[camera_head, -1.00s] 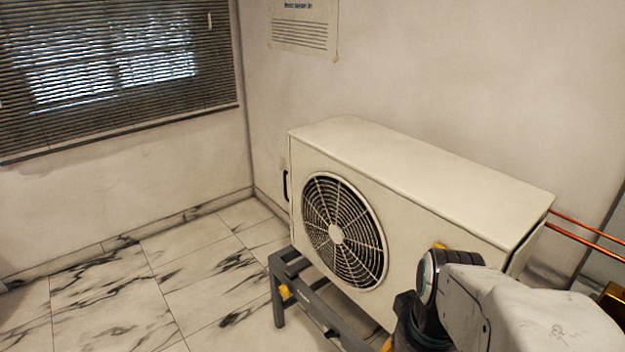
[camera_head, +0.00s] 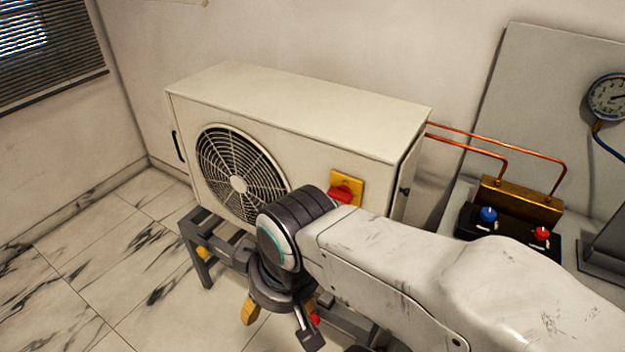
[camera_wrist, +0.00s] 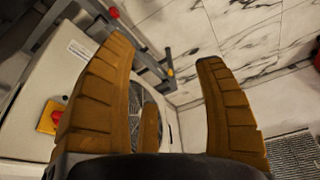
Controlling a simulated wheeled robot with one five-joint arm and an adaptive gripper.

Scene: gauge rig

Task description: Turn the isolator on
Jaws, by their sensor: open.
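The isolator is a red knob (camera_head: 341,193) on a yellow plate (camera_head: 347,180), on the front face of the cream outdoor unit (camera_head: 290,105), right of its fan grille. My arm partly covers the knob in the head view, and I cannot tell its setting. In the wrist view the yellow plate (camera_wrist: 47,121) and red knob (camera_wrist: 57,118) are at the left edge, outside my fingers. My gripper (camera_wrist: 165,55) is open and empty. In the head view my gripper (camera_head: 280,312) hangs low in front of the unit, below and left of the isolator, apart from it.
The unit stands on a grey metal frame (camera_head: 200,250). Copper pipes (camera_head: 490,145) run right to a brass block (camera_head: 520,203) with a blue knob (camera_head: 488,214) and a red knob (camera_head: 541,233). A gauge (camera_head: 607,97) is at the far right. The tiled floor at left is clear.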

